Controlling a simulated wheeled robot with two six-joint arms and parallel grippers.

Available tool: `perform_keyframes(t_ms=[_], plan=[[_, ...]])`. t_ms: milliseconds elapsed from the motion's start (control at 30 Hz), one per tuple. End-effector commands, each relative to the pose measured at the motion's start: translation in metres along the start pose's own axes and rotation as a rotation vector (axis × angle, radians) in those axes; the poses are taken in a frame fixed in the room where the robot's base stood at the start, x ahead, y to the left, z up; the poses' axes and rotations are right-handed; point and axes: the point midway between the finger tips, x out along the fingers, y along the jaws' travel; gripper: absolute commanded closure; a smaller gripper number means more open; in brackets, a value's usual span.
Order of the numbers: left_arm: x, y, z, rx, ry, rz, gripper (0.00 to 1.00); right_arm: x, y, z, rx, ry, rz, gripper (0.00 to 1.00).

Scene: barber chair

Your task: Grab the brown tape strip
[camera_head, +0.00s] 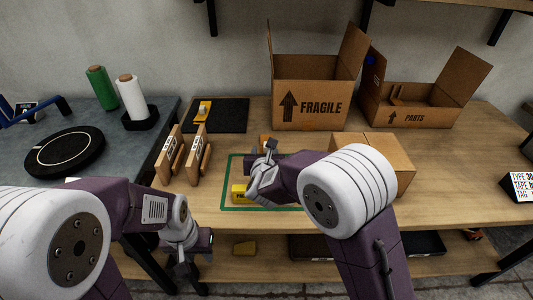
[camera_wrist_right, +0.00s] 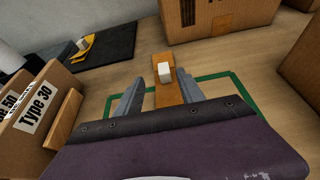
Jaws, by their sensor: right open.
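The brown tape strip (camera_wrist_right: 167,96) lies on the table across the far edge of the green outline, with a small white block (camera_wrist_right: 164,72) on it. In the head view, a bit of its orange-brown colour (camera_head: 265,141) shows beyond my right gripper (camera_head: 263,157). In the right wrist view, my right gripper (camera_wrist_right: 159,86) is open, with one finger on each side of the strip; I cannot tell whether they touch it. The strip's near end is hidden by the gripper body. My left gripper (camera_head: 184,256) hangs low before the table's front edge; its jaws are unclear.
The FRAGILE box (camera_head: 310,103) stands behind, the PARTS box (camera_head: 408,115) at back right, and a closed carton (camera_head: 376,150) right of my right gripper. Labelled wooden holders (camera_head: 198,155) stand left. A yellow block (camera_head: 239,193) sits inside the green outline (camera_head: 228,178). A black mat (camera_head: 228,113) lies behind.

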Motion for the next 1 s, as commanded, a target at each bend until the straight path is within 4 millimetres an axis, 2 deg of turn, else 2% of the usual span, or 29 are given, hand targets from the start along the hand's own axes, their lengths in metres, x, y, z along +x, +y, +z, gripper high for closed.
perform_keyframes(t_ms=[100,333,500,600,833,1000], plan=[[0.002,0.0,0.0,0.0,0.0,0.0,0.64,0.018,-0.001,-0.001,-0.001,0.0,-0.002,0.55],[0.004,0.0,0.0,0.0,0.0,0.0,0.64,0.032,-0.003,-0.001,0.0,0.0,-0.003,0.55],[0.007,0.0,0.001,0.0,0.0,0.0,0.64,0.064,-0.006,-0.001,0.0,0.0,-0.003,0.55],[0.007,0.0,0.001,0.0,0.0,0.0,0.64,0.074,-0.005,-0.001,-0.001,0.0,-0.002,0.55],[0.007,0.0,0.001,0.0,0.0,0.0,0.64,0.075,-0.005,0.0,-0.001,0.0,-0.001,0.55],[0.007,0.0,0.001,0.0,0.0,0.0,0.64,0.075,-0.005,0.0,-0.001,0.0,-0.001,1.0]])
